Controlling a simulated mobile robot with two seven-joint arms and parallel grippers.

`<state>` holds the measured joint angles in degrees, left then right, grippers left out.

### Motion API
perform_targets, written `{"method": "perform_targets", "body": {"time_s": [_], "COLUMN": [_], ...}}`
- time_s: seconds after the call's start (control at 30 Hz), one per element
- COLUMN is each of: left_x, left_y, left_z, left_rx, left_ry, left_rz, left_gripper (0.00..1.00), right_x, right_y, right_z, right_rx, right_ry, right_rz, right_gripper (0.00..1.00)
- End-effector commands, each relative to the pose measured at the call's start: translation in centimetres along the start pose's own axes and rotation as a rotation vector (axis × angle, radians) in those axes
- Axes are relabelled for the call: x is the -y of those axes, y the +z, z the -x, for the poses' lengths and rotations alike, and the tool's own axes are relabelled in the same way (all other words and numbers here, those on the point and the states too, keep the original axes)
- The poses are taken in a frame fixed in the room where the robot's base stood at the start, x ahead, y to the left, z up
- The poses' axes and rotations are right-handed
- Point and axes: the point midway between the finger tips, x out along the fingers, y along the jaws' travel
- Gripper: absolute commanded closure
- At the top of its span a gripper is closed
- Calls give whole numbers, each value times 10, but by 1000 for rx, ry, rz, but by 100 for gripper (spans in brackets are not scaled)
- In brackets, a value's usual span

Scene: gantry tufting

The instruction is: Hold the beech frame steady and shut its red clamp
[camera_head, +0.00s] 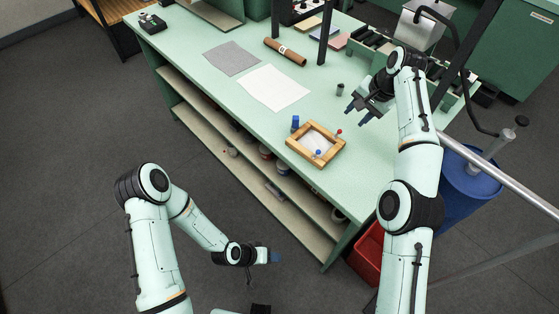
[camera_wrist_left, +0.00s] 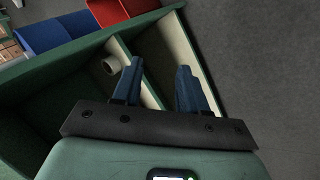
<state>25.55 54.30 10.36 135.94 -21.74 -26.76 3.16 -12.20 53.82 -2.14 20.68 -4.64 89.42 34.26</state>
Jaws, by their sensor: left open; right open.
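The beech frame (camera_head: 301,152) lies flat on the green table near its front edge, with white material inside it. A red-knobbed clamp (camera_head: 339,132) is at its right side; whether it is open or shut is too small to tell. A blue-knobbed clamp (camera_head: 318,153) sits at the near side. My right gripper (camera_head: 357,112) is open and empty, above the table just beyond and right of the frame. My left gripper (camera_head: 275,257) is low in front of the table, away from the frame. In the left wrist view it (camera_wrist_left: 158,68) is open and empty.
A blue block-like object (camera_head: 295,123) stands beside the frame's left corner. A small grey cup (camera_head: 340,89), white sheet (camera_head: 273,89), grey sheet (camera_head: 231,58) and brown roll (camera_head: 285,52) are farther back. A red bin (camera_head: 368,257) and blue barrel (camera_head: 467,188) stand right of the table.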

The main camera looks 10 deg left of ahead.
Motion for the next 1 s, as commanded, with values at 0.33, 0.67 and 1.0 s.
{"method": "perform_targets", "body": {"time_s": [0.33, 0.67, 1.0], "left_x": [-91, -141, -160], "left_y": [-162, -225, -234], "left_z": [66, 162, 179], "left_rx": [-513, -834, -894], "left_ry": [364, 516, 541], "left_rz": [-495, -960, -1093], "left_gripper": [58, 58, 58], "right_x": [0, 0, 0], "right_y": [0, 0, 0], "right_z": [0, 0, 0], "right_rx": [0, 0, 0], "right_ry": [0, 0, 0], "right_rz": [0, 0, 0], "right_gripper": [57, 57, 57]}}
